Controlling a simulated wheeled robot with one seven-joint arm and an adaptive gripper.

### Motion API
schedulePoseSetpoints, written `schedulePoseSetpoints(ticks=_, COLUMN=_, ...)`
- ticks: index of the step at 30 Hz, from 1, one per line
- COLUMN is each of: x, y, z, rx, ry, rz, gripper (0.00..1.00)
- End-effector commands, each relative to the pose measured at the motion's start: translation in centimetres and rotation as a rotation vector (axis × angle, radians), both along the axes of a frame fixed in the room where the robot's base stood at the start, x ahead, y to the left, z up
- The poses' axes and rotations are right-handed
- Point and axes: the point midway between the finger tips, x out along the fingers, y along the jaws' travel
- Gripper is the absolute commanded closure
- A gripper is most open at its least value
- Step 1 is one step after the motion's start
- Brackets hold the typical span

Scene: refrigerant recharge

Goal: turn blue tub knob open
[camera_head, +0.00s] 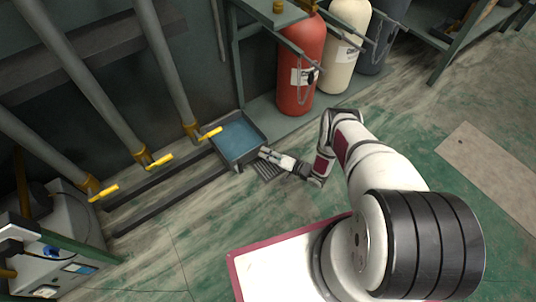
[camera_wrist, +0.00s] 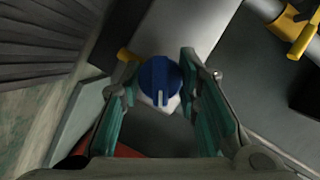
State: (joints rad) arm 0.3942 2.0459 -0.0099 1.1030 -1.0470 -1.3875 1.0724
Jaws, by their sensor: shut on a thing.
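The blue knob (camera_wrist: 160,73) is round, with a pale pointer mark toward the bottom of the wrist view. It sits on a light grey body (camera_wrist: 185,30). My gripper (camera_wrist: 159,68) has its teal-padded fingers on either side of the knob, shut on it. In the head view, the tub (camera_head: 262,134) is a dark square tray with a blue inside, on the floor near the wall. My gripper (camera_head: 266,153) reaches its near right side from the right. The knob cannot be made out in the head view.
Red (camera_head: 300,65), cream (camera_head: 342,45) and dark grey (camera_head: 383,40) cylinders stand behind the tub. Pipes with yellow valve handles (camera_head: 158,162) run down at left, one handle close to the tub. A grey machine (camera_head: 55,245) stands lower left. Green floor is open at right.

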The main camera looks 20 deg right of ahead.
Motion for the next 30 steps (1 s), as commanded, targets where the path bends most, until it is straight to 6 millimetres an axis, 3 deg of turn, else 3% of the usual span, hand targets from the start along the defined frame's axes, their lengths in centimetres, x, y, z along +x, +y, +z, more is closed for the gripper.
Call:
schedulePoseSetpoints(ticks=15, x=-0.07, y=-0.03, z=-0.06, rx=0.016, ry=0.007, rz=-0.001, gripper=0.98)
schedulePoseSetpoints(ticks=16, x=-0.06, y=-0.03, z=-0.05, rx=0.016, ry=0.007, rz=-0.001, gripper=0.63)
schedulePoseSetpoints(ticks=18, x=-0.06, y=-0.03, z=-0.05, rx=0.016, ry=0.007, rz=-0.001, gripper=0.49)
schedulePoseSetpoints(ticks=30, x=-0.47, y=-0.44, z=0.06, rx=0.015, ry=0.007, rz=-0.001, gripper=0.49)
